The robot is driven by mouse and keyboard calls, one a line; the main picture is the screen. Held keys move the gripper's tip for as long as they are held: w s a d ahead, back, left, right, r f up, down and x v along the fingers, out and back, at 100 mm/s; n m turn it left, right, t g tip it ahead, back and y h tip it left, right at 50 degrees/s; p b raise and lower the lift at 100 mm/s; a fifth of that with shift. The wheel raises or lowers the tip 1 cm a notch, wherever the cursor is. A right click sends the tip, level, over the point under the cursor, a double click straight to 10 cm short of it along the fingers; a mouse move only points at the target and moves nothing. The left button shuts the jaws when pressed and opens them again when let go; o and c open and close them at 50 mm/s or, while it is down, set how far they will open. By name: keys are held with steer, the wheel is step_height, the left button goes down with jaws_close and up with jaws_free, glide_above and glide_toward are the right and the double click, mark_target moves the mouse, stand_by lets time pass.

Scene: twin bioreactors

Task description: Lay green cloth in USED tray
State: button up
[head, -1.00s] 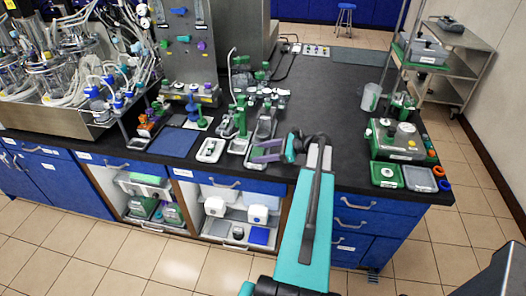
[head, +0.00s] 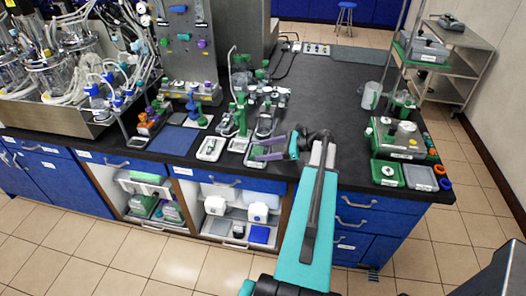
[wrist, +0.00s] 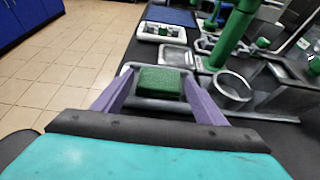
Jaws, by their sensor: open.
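A green cloth (wrist: 161,82), a small folded-looking pad, lies on a grey-rimmed tray (wrist: 126,70) in the wrist view. My gripper (wrist: 160,92) is open, with its two purple fingers spread to the left and right of the cloth; I cannot tell whether they touch it. In the head view my gripper (head: 262,149) hangs over the bench's front edge area, and the tray (head: 252,161) shows partly beneath it. The cloth is not clear there. I cannot read which tray is labelled USED.
A white tray with small items (head: 211,148) stands left of my gripper. A green stand (head: 241,112) rises behind. A green tray (head: 388,173) and a grey tray (head: 420,177) lie at the right front corner. The black bench top (head: 330,95) is clear behind my arm.

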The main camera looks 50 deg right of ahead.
steer(key=b+v, duration=0.3)
steer(key=v, duration=0.6)
steer(key=shift+s+d, duration=0.25)
steer(key=shift+s, duration=0.05)
steer(key=shift+s+d+r, duration=0.15)
steer(key=shift+s+r, duration=0.15)
steer(key=shift+s, duration=0.1)
